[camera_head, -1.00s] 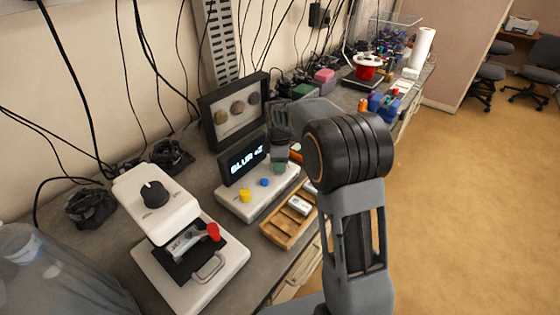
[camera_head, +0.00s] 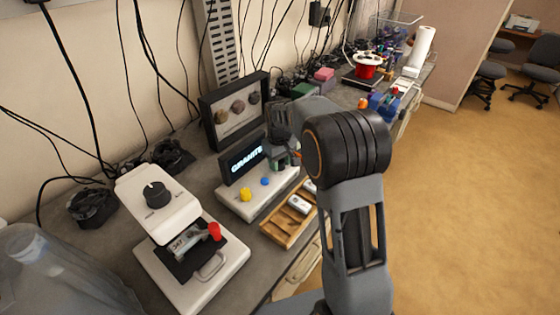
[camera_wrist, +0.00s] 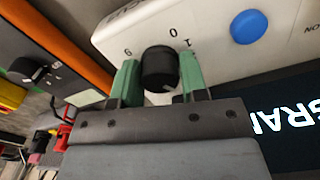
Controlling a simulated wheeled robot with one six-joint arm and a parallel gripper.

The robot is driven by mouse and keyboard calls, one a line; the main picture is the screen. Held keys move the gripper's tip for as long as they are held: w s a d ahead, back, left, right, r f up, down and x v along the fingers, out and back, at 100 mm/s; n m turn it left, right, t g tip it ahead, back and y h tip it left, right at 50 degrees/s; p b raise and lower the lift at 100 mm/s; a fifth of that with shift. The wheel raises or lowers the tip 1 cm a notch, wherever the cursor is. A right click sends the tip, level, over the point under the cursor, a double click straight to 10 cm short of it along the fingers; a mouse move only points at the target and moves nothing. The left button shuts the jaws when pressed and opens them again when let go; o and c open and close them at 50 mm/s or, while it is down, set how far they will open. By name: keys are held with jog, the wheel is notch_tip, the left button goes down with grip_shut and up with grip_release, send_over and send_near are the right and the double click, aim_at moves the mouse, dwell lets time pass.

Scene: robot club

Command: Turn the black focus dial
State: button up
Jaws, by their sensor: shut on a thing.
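The black focus dial (camera_wrist: 160,68) shows in the wrist view on a white console with numbers printed around it. My gripper (camera_wrist: 158,84) has a green finger on each side of the dial and is shut on it. In the head view my gripper (camera_head: 283,160) is at the right end of the white console (camera_head: 232,206), and it hides the dial there. The console's black display (camera_head: 245,158) reads "GRANITE" in pale blue letters.
A wooden tray (camera_head: 272,229) lies in front. A white device (camera_head: 225,262) with another black knob (camera_head: 157,193) stands at left. A framed rock display (camera_head: 212,125) stands behind.

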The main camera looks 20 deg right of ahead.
jog(key=shift+r+m, duration=0.1)
jog(key=shift+m, duration=1.2)
jog(key=o, duration=0.9)
notch_tip(320, 180, up, 14)
jog(key=shift+f, duration=0.15)
jog(key=shift+w, duration=0.15)
